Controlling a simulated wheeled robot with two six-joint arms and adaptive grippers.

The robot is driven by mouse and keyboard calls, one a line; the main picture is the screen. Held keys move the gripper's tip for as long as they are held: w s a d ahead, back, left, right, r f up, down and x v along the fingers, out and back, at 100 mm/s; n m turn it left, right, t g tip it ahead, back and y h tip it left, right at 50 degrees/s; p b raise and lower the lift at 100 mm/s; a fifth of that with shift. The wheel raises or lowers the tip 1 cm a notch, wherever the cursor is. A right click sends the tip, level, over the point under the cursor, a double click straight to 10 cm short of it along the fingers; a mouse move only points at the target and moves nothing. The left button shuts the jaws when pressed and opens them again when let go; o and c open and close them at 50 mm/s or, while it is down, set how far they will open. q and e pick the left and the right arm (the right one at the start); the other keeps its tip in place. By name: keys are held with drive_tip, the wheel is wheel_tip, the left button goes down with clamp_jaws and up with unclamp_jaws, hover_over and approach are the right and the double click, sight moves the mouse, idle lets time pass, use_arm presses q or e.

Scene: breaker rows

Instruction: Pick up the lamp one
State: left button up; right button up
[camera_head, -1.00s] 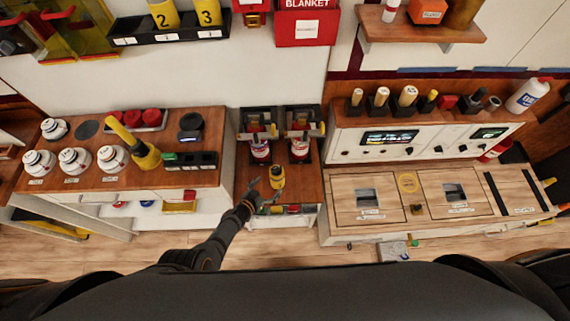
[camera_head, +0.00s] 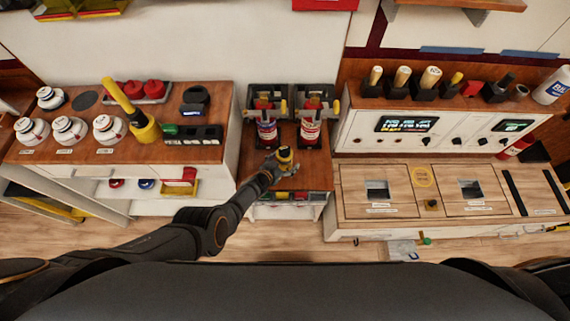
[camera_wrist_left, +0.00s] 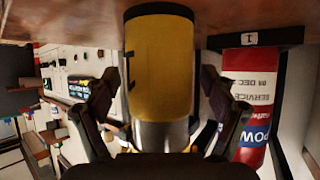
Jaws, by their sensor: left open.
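A yellow lamp (camera_head: 285,155) with a dark band stands upright near the front of the middle wooden table (camera_head: 315,177). In the left wrist view the yellow lamp (camera_wrist_left: 160,60) fills the middle, with a silver end and a partly visible black mark. My left gripper (camera_head: 281,168) is at the lamp. In the left wrist view its open fingers (camera_wrist_left: 160,112) stand on either side of the lamp, with gaps showing. My right gripper is not in view.
Two red extinguishers (camera_head: 267,131) (camera_head: 311,132) stand in black holders behind the lamp; one shows close by in the left wrist view (camera_wrist_left: 252,95). A bench with white domes (camera_head: 70,130) is to the left. A console (camera_head: 420,130) is to the right.

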sight(285, 148)
use_arm(q)
drive_tip(key=shift+s+a+r, duration=0.1)
drive_tip(key=shift+r, duration=0.05)
drive_tip(key=c, duration=1.7)
drive_tip(key=shift+r, duration=0.15)
wheel_tip(285, 148, up, 10)
drive_tip(key=p, duration=1)
drive_tip(key=shift+f, duration=0.2)
drive_tip(key=shift+f+b, duration=4.65)
drive_tip(key=shift+f, duration=0.05)
